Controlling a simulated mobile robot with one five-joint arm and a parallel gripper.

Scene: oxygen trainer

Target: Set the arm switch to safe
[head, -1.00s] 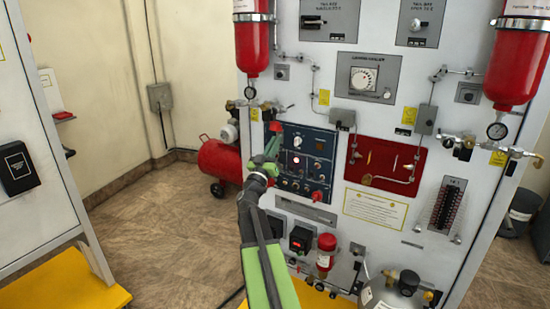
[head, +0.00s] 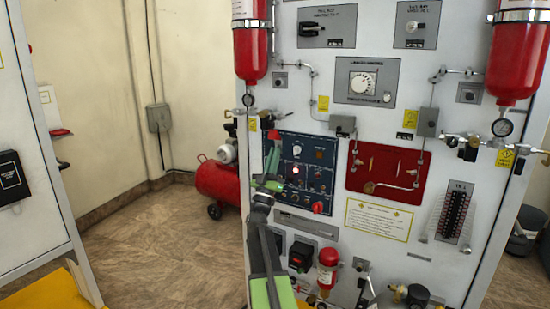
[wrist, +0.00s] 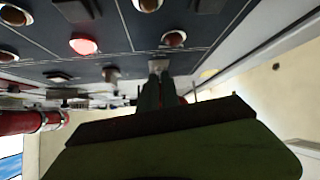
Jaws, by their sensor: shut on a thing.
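The blue control panel (head: 307,165) is on the white trainer wall, with a lit red lamp (head: 295,170) and several knobs and switches. My green gripper (head: 273,155) is at the panel's left edge. In the wrist view my gripper (wrist: 159,85) is shut on a small metal toggle (wrist: 157,66) at the panel's edge. The toggle's label and exact position cannot be read. In the head view my gripper hides it. The lit lamp also shows in the wrist view (wrist: 83,45).
A red compressor tank (head: 216,182) stands on the floor left of the trainer. Two red cylinders (head: 251,52) (head: 516,65) hang at its upper sides. A red recessed panel (head: 385,167) is to the right. Open floor (head: 165,235) lies to the left.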

